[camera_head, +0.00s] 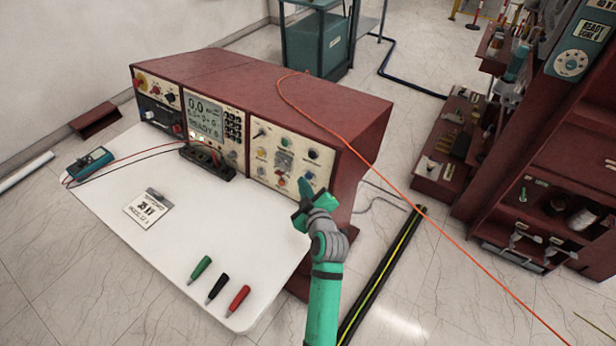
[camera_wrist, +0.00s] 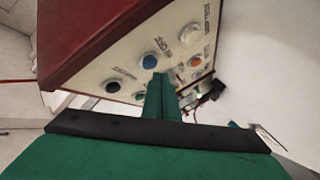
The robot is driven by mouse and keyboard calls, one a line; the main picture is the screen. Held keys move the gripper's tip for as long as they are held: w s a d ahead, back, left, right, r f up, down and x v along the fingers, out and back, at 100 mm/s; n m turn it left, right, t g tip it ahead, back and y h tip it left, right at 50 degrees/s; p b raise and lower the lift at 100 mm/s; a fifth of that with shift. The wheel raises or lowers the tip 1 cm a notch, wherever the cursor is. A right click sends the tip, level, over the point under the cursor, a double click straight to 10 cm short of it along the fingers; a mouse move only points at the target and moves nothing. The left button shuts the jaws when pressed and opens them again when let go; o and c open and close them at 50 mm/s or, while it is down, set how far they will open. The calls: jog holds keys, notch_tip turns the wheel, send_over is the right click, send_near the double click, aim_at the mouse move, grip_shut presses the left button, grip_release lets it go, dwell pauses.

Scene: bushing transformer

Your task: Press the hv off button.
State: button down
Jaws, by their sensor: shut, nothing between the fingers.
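The red console (camera_head: 340,105) carries a cream control panel (camera_head: 290,152) at its right end, with small coloured buttons and knobs. A red button (camera_head: 281,181) sits low on it; the labels are too small to read, so I cannot tell which is hv off. My gripper (camera_head: 303,200) is shut and empty at the panel's lower right. In the wrist view the closed fingers (camera_wrist: 161,88) point up at the panel (camera_wrist: 130,70), over its lower edge. Contact cannot be told.
The white tabletop (camera_head: 180,240) holds green, black and red probes (camera_head: 217,286), a card (camera_head: 148,208) and a teal meter (camera_head: 90,163). A black terminal block (camera_head: 207,163) stands before the middle panel. An orange cable (camera_head: 420,207) runs over the console to the floor.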

jog(key=shift+a, duration=0.1)
jog(key=shift+s+a+r, duration=0.2)
jog(key=shift+s+a, duration=0.25)
jog(key=shift+s, duration=0.2)
jog(key=shift+s+a+r, duration=0.2)
jog(key=shift+s+a, duration=0.3)
jog(key=shift+s, duration=0.15)
jog(key=shift+s+a+r, duration=0.2)
jog(key=shift+s+a, duration=0.25)
jog(key=shift+s, duration=0.2)
